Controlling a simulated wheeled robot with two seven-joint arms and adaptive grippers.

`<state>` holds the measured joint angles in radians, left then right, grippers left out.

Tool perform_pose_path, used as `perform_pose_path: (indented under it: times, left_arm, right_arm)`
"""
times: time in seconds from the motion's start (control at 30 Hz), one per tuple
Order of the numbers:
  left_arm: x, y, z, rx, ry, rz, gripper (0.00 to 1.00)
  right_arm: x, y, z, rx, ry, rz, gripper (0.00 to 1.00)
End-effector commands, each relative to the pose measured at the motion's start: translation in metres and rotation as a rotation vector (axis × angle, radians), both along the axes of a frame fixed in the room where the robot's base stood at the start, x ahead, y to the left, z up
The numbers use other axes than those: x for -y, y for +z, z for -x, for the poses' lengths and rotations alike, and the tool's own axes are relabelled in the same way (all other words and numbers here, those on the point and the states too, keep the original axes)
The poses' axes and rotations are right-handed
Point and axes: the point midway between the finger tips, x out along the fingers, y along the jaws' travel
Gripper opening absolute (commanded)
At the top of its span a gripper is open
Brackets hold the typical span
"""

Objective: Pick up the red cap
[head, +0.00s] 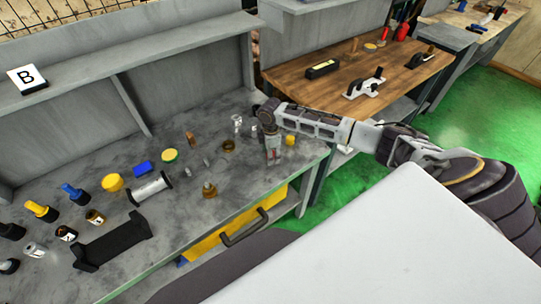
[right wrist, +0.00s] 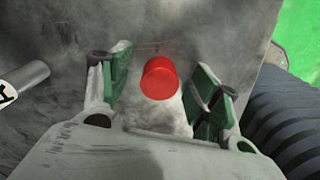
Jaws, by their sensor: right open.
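The red cap (right wrist: 158,78) stands on the grey worktop in the right wrist view, between the two green-padded fingers of my right gripper (right wrist: 163,66). The fingers are spread apart, with a gap on each side of the cap, and hold nothing. In the head view my right gripper (head: 272,152) points down at the right end of the grey workbench (head: 215,205). My left gripper is in neither view.
A metal cylinder (right wrist: 25,80) lies or stands left of the gripper in the wrist view. In the head view a yellow piece (head: 290,140) is just right of the gripper.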

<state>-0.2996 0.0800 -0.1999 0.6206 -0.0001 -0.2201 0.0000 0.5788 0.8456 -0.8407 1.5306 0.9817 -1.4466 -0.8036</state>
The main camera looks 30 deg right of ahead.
Motion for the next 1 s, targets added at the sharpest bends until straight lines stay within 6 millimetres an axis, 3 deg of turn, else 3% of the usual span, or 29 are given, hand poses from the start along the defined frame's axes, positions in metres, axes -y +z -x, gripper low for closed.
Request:
perform_pose_path:
  times: [0.1,0.43,0.77,1.0]
  left_arm:
    - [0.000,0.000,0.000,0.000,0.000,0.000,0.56]
    - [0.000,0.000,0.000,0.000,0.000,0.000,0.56]
    - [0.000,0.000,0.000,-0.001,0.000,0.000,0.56]
    - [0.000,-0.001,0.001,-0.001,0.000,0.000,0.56]
  right_arm:
    - [0.000,0.000,0.000,0.000,0.000,0.000,0.63]
    - [0.000,0.000,0.000,0.000,0.000,0.000,0.20]
    - [0.000,0.001,0.000,0.000,0.000,0.000,0.19]
    - [0.000,0.015,-0.001,0.002,0.000,-0.001,0.19]
